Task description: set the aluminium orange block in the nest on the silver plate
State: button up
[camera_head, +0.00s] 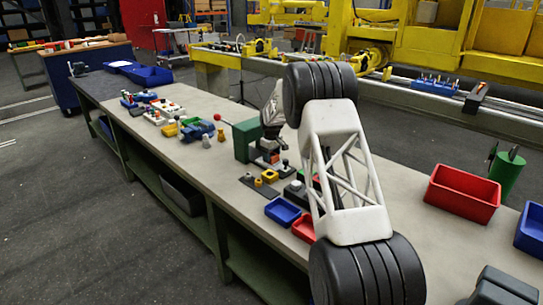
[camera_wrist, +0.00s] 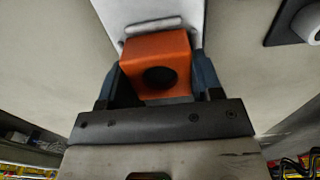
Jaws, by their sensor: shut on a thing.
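In the wrist view the orange block (camera_wrist: 177,47) sits between the two blue-grey fingers of my gripper (camera_wrist: 161,76). It has a dark round hole in the face toward the camera. The gripper is shut on it. A pale silver plate (camera_wrist: 193,12) shows just beyond the block, with a raised light bar (camera_wrist: 152,25) across it near the block's far edge. The block hides part of the plate, and I cannot tell whether they touch or where the nest is.
In the head view a green box (camera_head: 246,140) stands on the long grey bench (camera_head: 205,98). A blue bin (camera_head: 282,211) and a large red bin (camera_head: 461,193) stand nearer. A dark fixture with a light round part (camera_wrist: 309,24) is at the wrist view's upper right.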

jog(key=shift+f, duration=0.1)
jog(key=o, duration=1)
jog(key=shift+r, duration=3.4)
jog(key=shift+r, duration=0.15)
